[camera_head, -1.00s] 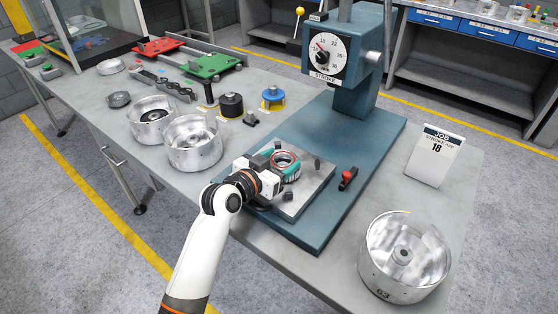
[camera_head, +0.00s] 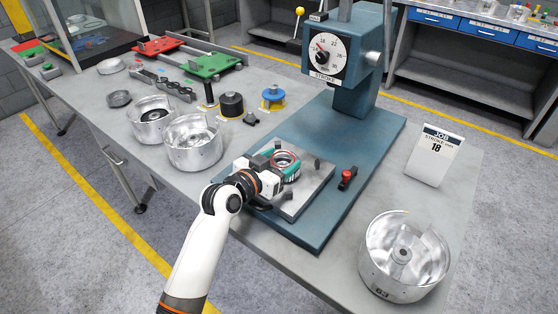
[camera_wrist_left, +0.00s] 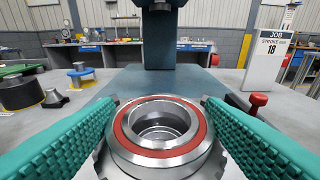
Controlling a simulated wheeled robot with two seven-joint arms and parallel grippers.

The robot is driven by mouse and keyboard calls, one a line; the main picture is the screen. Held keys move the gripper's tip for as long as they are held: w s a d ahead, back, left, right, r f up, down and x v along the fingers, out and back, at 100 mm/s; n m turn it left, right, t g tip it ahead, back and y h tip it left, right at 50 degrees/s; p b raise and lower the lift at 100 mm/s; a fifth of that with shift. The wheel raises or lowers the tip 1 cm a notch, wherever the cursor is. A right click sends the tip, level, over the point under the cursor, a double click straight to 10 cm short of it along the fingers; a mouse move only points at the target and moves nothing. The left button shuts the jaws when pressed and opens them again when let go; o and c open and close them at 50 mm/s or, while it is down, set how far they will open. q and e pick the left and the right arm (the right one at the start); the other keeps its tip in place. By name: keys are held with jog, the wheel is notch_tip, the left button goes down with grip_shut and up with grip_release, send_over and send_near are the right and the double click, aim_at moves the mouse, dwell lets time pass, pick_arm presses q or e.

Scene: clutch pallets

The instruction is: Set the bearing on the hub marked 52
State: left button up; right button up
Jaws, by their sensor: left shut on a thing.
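My left gripper (camera_head: 284,166) is shut on the bearing (camera_wrist_left: 160,122), a steel ring with a red seal on its upper face. In the left wrist view the teal fingers (camera_wrist_left: 160,140) grip it from both sides. In the head view the bearing (camera_head: 286,157) is over the grey plate of the press, largely hidden by the gripper. What lies directly under it is hard to tell. A silver hub (camera_head: 379,273) at the front right bears a mark that looks like 63. Two more silver hubs (camera_head: 194,151) (camera_head: 146,128) stand at the left; I cannot read a 52 on either.
The blue press (camera_head: 345,95) with a stroke dial stands behind the plate (camera_head: 307,200). A red-knobbed lever (camera_head: 347,178) is right of the plate. A job card (camera_head: 434,157) reads 18. Black and blue tooling (camera_head: 231,106) (camera_head: 273,94) stands at the back left.

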pick_arm(q)
jog(key=shift+r, duration=0.1)
jog(key=shift+f, duration=0.4)
dwell(0.4)
jog(key=o, duration=1.2)
jog(key=shift+f, duration=0.1)
jog(key=shift+c, duration=0.2)
jog(key=shift+s, duration=0.1)
notch_tip(320, 180, up, 9)
jog(key=p, duration=0.8)
jog(key=shift+r, duration=0.2)
jog(key=shift+a+f, duration=0.1)
